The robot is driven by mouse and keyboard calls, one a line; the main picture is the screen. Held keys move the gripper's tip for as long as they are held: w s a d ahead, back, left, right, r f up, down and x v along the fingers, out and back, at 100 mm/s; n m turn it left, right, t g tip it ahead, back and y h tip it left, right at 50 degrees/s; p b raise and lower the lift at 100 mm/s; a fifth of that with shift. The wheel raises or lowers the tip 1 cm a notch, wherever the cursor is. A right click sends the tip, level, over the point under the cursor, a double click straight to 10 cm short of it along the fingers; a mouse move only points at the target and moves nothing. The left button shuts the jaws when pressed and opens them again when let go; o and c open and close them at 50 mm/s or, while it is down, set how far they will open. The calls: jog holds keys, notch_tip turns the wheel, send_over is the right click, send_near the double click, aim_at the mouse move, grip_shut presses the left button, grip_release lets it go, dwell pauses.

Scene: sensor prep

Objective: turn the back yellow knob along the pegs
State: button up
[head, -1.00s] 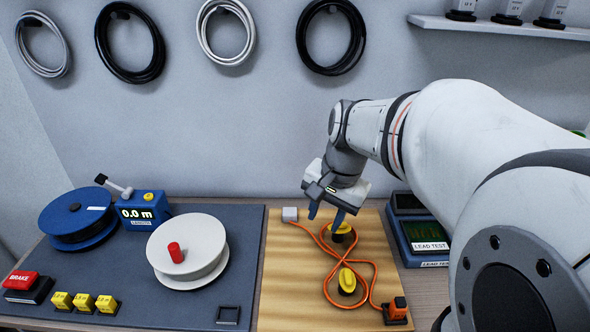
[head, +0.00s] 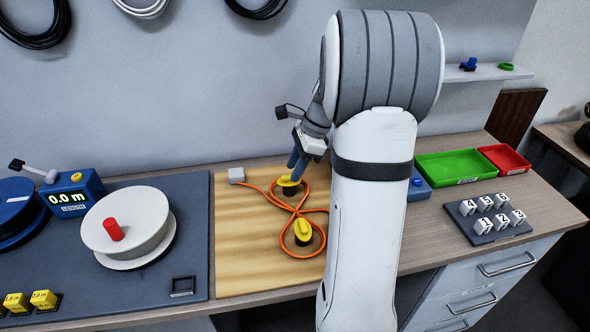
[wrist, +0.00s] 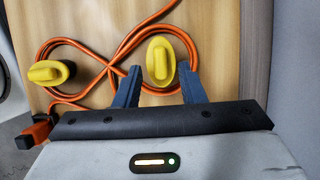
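The back yellow knob (head: 288,181) sits on a dark peg on the wooden board (head: 235,255). Its grip bar lies across the line of the two pegs, as the wrist view (wrist: 160,62) shows. The front yellow knob (head: 303,231) has its bar along that line; it is at left in the wrist view (wrist: 46,73). An orange cable (head: 272,197) loops around both pegs in a figure eight. My gripper (head: 298,164) is over the back knob. In the wrist view (wrist: 161,72) its blue fingers are open on either side of it, with visible gaps.
A white reel (head: 125,225) on a grey mat stands left of the board. Green (head: 455,168) and red (head: 505,158) trays and a numbered block rack (head: 490,220) are right of my arm.

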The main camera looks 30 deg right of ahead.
jog(key=shift+a+f, duration=0.25)
jog(key=shift+f, duration=0.45)
